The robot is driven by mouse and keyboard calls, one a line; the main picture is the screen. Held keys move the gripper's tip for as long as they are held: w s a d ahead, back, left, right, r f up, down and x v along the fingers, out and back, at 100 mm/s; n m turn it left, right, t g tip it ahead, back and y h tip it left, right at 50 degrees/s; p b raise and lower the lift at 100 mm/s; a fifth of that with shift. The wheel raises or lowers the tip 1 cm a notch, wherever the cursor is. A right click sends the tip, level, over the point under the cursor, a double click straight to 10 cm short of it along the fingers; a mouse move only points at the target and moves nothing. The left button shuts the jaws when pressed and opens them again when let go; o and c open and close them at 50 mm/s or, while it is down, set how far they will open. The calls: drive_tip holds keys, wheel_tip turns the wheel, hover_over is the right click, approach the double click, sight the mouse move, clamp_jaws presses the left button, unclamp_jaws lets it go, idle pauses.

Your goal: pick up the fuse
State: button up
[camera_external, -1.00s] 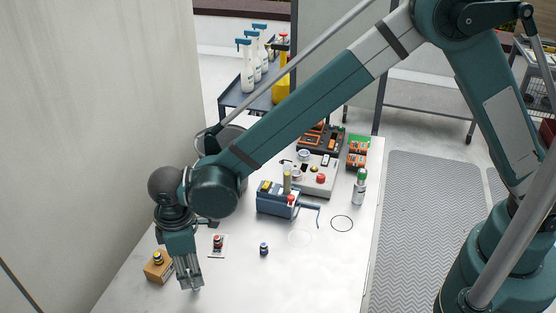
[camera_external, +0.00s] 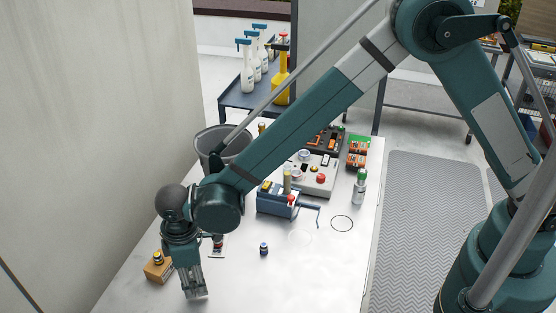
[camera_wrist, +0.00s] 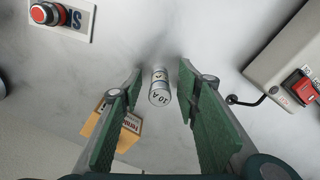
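The fuse (camera_wrist: 160,87) is a short pale cylinder in the wrist view, with a round end marked 10 A facing the camera. It sits between and slightly beyond the two green-padded fingers of my gripper (camera_wrist: 159,68), with a gap on each side. My gripper is open and empty. In the external view my gripper (camera_external: 196,296) points down over the front left of the metal table (camera_external: 310,285). I cannot make out the fuse there; it seems hidden by the gripper.
A red button on a plate (camera_wrist: 62,15) and an orange box (camera_wrist: 112,128) lie to the left; a grey unit (camera_wrist: 285,60) with a red switch is at right. A small dark cylinder (camera_external: 264,249) stands to the gripper's right. The front middle is clear.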

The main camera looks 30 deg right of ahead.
idle(0.4)
drive_tip(key=c, duration=1)
drive_tip(key=shift+r, duration=0.1)
drive_tip(key=shift+r, duration=4.9)
